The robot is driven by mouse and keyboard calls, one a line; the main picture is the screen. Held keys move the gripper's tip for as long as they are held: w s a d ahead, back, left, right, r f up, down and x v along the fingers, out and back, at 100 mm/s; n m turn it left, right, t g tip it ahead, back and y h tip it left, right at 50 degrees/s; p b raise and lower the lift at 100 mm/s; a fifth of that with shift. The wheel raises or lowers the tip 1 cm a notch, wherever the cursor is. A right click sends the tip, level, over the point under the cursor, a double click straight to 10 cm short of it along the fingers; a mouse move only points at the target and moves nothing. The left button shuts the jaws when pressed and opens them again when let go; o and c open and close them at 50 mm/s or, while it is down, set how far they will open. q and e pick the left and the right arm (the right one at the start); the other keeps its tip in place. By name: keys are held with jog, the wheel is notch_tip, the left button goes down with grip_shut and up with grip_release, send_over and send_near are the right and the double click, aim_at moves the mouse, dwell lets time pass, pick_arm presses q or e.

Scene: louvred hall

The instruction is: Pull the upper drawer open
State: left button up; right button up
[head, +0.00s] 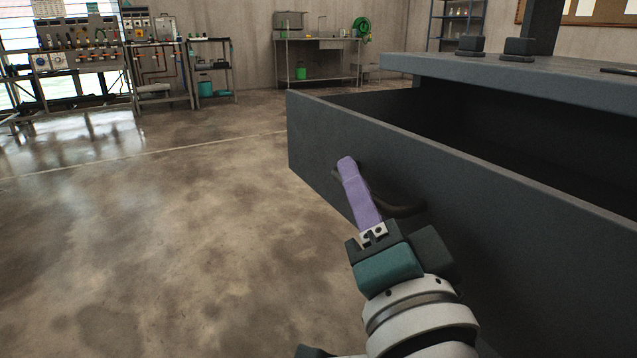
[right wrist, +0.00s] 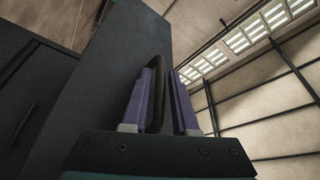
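The upper drawer (head: 400,165) is dark grey and stands well out from under the worktop, with its dark inside showing. Its black bow handle (head: 400,208) is on the front panel, partly hidden by my right gripper. My right gripper (head: 347,165) has purple fingers and is at the handle. In the right wrist view, the handle (right wrist: 157,65) passes between the two fingers, which close on it from both sides. The drawer front (right wrist: 105,85) also shows there. My left gripper is in neither view.
The grey worktop (head: 540,75) above the drawer carries small dark blocks (head: 518,47). In the right wrist view, another dark front with a handle (right wrist: 24,122) is at the left. The concrete floor (head: 170,230) left of the drawer is clear; benches (head: 80,75) stand far back.

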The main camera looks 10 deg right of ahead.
jog(key=p+v, duration=0.1)
jog(key=v, duration=0.8)
jog(key=shift+s, duration=0.35)
